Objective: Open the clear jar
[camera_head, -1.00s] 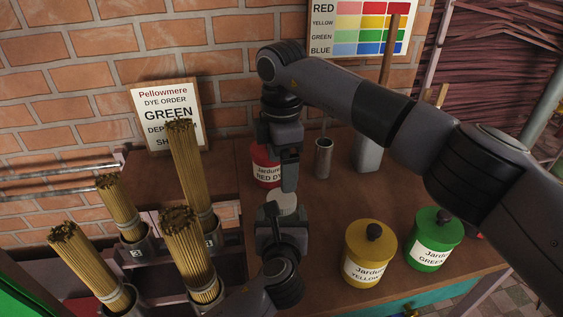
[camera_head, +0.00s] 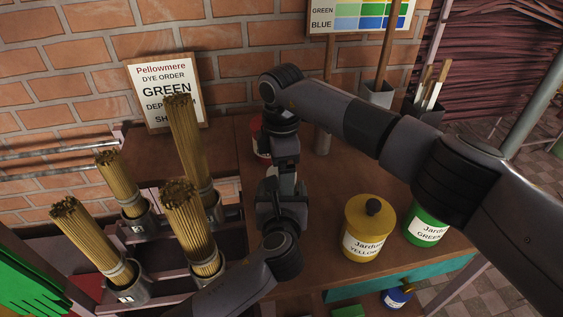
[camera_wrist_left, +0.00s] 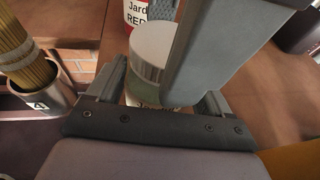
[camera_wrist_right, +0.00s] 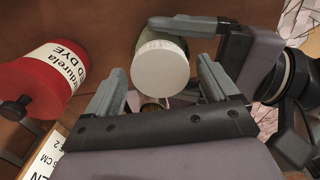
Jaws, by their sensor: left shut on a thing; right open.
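The clear jar has a white lid (camera_wrist_right: 160,65) and a pale greenish body. In the left wrist view its lid (camera_wrist_left: 153,45) shows between the fingers. My left gripper (camera_head: 281,200) is shut on the jar's body above the table. My right gripper (camera_head: 287,165) is close to the lid; in the right wrist view its open fingers (camera_wrist_right: 160,88) point toward the lid, and I cannot tell if they touch it. In the head view the grippers almost wholly hide the jar.
A red dye jar (camera_wrist_right: 42,85) stands behind the grippers. Yellow (camera_head: 368,230) and green (camera_head: 425,226) jars stand to the right. Bundles of incense sticks (camera_head: 188,225) in metal cups stand close on the left. A blue jar (camera_head: 397,297) sits lower down, below the table edge.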

